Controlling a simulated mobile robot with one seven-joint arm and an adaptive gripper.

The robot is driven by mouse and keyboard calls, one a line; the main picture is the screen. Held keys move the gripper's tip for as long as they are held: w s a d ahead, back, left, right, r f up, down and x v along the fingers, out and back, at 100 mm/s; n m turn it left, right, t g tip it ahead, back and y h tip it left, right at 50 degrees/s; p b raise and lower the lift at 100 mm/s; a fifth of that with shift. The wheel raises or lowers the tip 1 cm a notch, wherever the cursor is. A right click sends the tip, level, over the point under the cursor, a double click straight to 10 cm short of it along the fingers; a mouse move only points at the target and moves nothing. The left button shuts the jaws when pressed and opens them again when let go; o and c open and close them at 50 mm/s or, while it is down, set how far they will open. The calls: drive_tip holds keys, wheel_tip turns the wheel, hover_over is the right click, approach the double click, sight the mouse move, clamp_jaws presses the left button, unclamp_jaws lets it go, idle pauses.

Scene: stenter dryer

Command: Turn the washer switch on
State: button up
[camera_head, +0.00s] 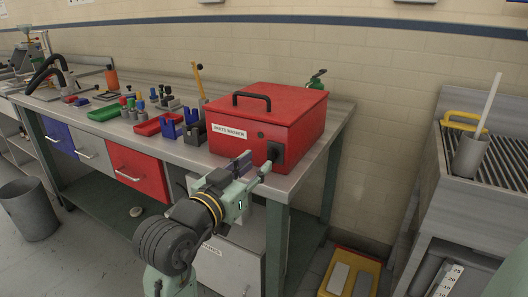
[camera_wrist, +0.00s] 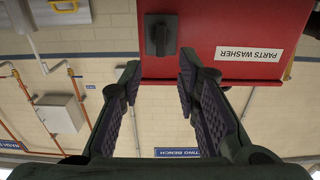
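The parts washer is a red box (camera_head: 268,118) with a black top handle, standing on the bench's right end in the head view. Its front also fills the top of the wrist view (camera_wrist: 240,35), where its label appears upside down. The washer switch (camera_head: 275,151) is a black knob on a dark plate at the front's lower right. In the wrist view the switch (camera_wrist: 161,36) lies just beyond the fingertips, roughly centred between them. My gripper (camera_head: 256,163) is open and empty in front of the switch. Its two fingers also show apart in the wrist view (camera_wrist: 160,68). I see no contact with the switch.
The steel bench (camera_head: 335,118) holds a green tray (camera_head: 104,113), a red tray (camera_head: 150,126) and blue holders (camera_head: 182,128) left of the washer. A grey bin (camera_head: 30,210) stands at left. A yellow-red crate (camera_head: 350,275) and a sink unit (camera_head: 450,170) are at right.

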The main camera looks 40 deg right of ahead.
sight(269, 153)
drive_tip(key=p+x, duration=0.1)
drive_tip(key=x, duration=0.5)
drive_tip(key=shift+w+d, duration=0.15)
drive_tip(key=shift+d, duration=0.05)
clamp_jaws()
